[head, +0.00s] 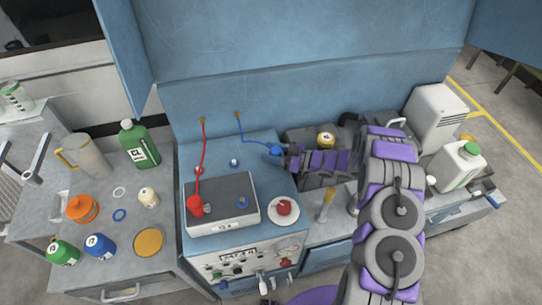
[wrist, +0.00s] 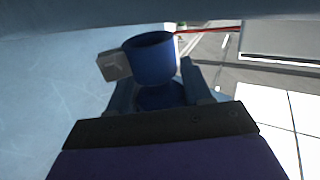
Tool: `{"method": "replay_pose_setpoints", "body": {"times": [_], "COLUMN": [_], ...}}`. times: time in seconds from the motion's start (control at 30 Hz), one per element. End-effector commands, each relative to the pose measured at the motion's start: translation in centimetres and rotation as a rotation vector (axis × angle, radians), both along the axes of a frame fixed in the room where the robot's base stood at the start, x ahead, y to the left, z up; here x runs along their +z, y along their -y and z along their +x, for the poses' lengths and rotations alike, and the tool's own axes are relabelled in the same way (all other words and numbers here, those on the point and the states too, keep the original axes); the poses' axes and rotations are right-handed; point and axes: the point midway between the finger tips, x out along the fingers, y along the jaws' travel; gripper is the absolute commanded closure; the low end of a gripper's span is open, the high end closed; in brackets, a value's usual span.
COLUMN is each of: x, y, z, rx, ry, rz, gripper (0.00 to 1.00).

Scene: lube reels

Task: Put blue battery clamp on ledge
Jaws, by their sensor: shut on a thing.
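My gripper (head: 289,152) reaches in from the right over the blue cabinet top and is shut on the blue battery clamp (head: 276,150). A thin blue cable runs from the clamp up to the back panel. In the wrist view the clamp shows as a blue cup-like end (wrist: 150,58) between the fingers of my gripper (wrist: 157,88). Which surface is the ledge is not clear; the blue cabinet top (head: 255,165) lies just left of and below the clamp. Contact between clamp and cabinet cannot be told.
A red clamp (head: 194,205) with a red cable rests on the grey battery box (head: 222,190). A white dish (head: 284,211) with a red item stands right of the box. Bottles and cans crowd the left table. A white jug (head: 459,166) stands at right.

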Motion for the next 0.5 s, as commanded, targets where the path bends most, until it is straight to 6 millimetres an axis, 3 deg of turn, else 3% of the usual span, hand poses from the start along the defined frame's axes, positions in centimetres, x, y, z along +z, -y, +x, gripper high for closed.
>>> {"method": "replay_pose_setpoints", "body": {"times": [0.13, 0.47, 0.5], "x": [-1.8, -2.1, -2.1], "y": [0.1, -0.5, -0.5], "z": [0.1, 0.0, 0.0], "rx": [-0.002, 0.0, 0.0], "ry": [0.0, 0.002, 0.001], "rz": [0.001, -0.007, -0.007], "gripper": [0.83, 0.83, 0.5]}}
